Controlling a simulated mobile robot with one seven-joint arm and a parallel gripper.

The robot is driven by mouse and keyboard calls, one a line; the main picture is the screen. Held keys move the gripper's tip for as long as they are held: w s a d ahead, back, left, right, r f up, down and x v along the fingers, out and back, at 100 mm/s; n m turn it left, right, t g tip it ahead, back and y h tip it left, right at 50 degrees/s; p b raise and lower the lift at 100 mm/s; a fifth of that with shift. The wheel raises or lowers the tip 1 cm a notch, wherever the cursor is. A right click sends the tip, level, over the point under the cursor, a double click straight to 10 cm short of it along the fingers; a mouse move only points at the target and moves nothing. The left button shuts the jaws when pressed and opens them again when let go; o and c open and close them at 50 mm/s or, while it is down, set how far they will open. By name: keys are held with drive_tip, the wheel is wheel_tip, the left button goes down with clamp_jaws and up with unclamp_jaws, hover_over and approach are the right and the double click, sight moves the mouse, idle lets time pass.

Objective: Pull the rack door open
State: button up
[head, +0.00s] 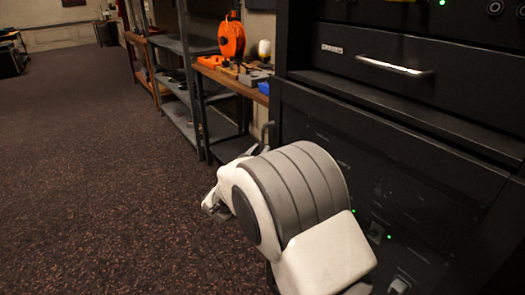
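The black rack (405,115) stands along the right side of the head view. Its lower front is a dark, see-through door (350,150) with small green lights and controls showing behind it. The door looks closed. A grey upright handle (268,130) shows at the door's left edge. My white and grey arm reaches in front of the door and covers part of it. A pale end part of my arm, likely my gripper (249,152), shows just below the handle, mostly hidden behind my arm. I cannot tell whether it touches the handle or whether its fingers are open.
Above the door is a black drawer with a bright bar handle (395,66). Left of the rack, a wooden-topped bench (235,84) holds an orange cable reel (231,38). Grey shelving (178,90) stands beyond. The carpet (90,180) at left is clear.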

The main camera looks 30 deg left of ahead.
drive_tip(key=shift+w+a, duration=0.15)
drive_tip(key=shift+w, duration=1.15)
clamp_jaws()
idle(0.5)
